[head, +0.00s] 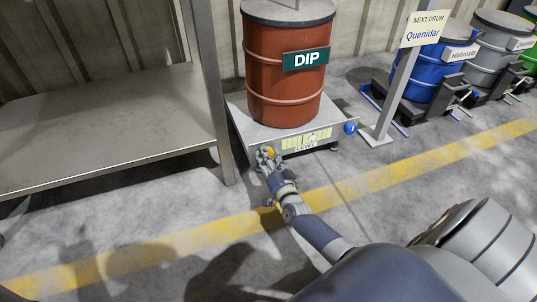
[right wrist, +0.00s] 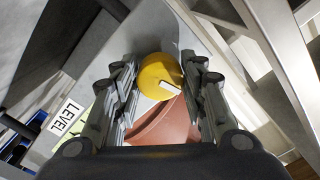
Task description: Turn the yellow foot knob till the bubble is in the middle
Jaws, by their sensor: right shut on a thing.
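The yellow foot knob (head: 270,151) is at the front left corner of the low grey platform (head: 240,120). In the right wrist view the yellow knob (right wrist: 158,72) shows a pale mark and lies between the fingers. My right gripper (head: 266,157) is shut on it, one finger on each side (right wrist: 162,88). The level vial (head: 306,139) is a yellow-green strip on the platform's front, with a LEVEL label (right wrist: 65,117) beside it. I cannot make out exactly where the bubble stands. My left gripper is not in view.
A red-brown drum (head: 284,75) marked DIP stands on the platform. A blue knob (head: 350,128) is at the platform's right corner. A metal table (head: 100,125) is close on the left. A sign post (head: 393,95) stands right, before other drums (head: 428,75). The front floor is clear.

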